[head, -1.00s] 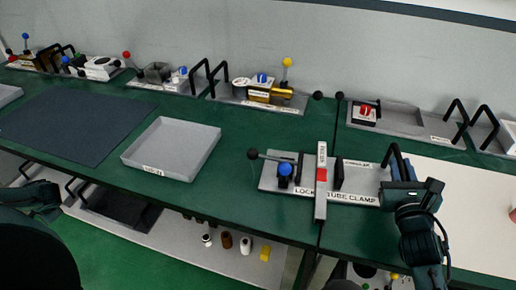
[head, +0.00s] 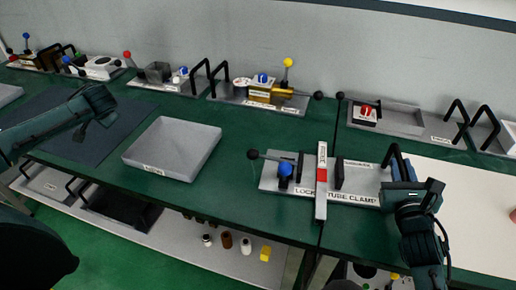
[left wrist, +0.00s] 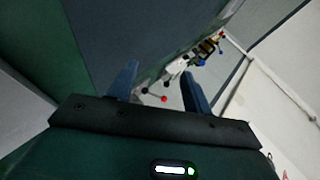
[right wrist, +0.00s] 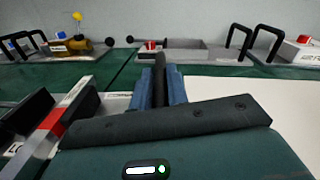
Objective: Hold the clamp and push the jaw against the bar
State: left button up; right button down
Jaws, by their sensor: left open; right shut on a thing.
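The tube clamp (head: 350,196) is a grey plate labelled "LOCK TUBE CLAMP" on the green bench. A pale bar with a red band (head: 321,190) lies across it between black jaw blocks. A blue knob (head: 284,170) and a black-tipped lever (head: 254,154) are at its left end. My right gripper (head: 399,178) is shut on the black handle (head: 397,160) at the clamp's right end; the handle also shows between the fingers in the right wrist view (right wrist: 158,85). My left gripper (head: 104,110) is open and empty above the dark mat; its fingers show apart in the left wrist view (left wrist: 160,85).
A grey tray (head: 190,175) sits between my left gripper and the clamp. Other fixtures with handles and coloured knobs line the wall, including a brass one (head: 270,95). A white panel (head: 460,205) lies at right. Green bench is bare between tray and clamp.

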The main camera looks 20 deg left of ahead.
pick_arm(q)
jog(key=w+d+f+m+h, duration=0.2)
jog(key=w+d+m+h, duration=0.2)
jog(key=d, duration=0.8)
jog(key=m+g+h, duration=0.3)
jog(key=m+h, duration=0.4)
jog(key=m, duration=1.1)
send_near(254, 150)
jog(key=x, duration=0.9)
jog(key=shift+f, duration=0.4)
jog(key=shift+r, duration=0.1)
grip_shut()
